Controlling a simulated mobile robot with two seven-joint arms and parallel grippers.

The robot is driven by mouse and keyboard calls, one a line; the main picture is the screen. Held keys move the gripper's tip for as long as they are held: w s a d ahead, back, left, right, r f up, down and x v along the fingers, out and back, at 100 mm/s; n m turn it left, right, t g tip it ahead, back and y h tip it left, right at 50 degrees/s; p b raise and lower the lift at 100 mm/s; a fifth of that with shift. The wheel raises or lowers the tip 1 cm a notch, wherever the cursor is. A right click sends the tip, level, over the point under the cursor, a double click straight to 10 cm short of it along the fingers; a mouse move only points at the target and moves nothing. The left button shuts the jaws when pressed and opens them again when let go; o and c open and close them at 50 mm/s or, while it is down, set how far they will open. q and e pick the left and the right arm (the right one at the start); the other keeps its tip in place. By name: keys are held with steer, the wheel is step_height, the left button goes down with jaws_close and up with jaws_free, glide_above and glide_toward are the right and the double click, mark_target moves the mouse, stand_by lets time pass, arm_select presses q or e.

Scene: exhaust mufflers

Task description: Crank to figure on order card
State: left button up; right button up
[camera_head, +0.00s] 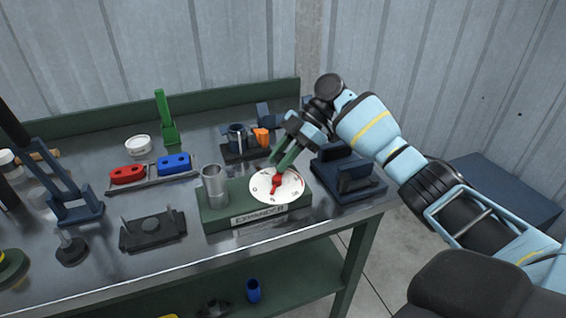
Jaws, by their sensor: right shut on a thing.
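The expander (225,217) is a green block on the workbench with a label reading "EXPANDER" on its front. A white dial (263,190) with small marks lies on its top right, and a red pointer (277,182) sits at the dial's middle. A metal cylinder (214,185) stands upright on its left end. My right gripper (284,157) reaches down from the right and is shut on the crank just above the dial; its fingers hide most of the grip. The dial's figures are too small to read. I see no order card that I can make out. My left gripper is out of view.
A red block (127,174) and a blue block (174,163) lie in a tray left of the expander. A dark blue fixture (347,178) is close on the right. A black plate with pins (152,231) lies front left.

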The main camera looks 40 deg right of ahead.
mark_target(281, 155)
steer(key=shift+w+a+f+n+g+b, duration=0.15)
steer(key=shift+n+g+b, duration=0.15)
steer(key=shift+n+g, duration=0.15)
steer(key=shift+n, duration=0.25)
steer(key=o, duration=1)
steer(key=b+v, duration=0.1)
steer(key=v, duration=0.5)
steer(key=shift+w+r, duration=0.1)
steer(key=shift+r, duration=0.25)
steer(key=shift+d+r, duration=0.4)
steer(key=shift+d, duration=0.25)
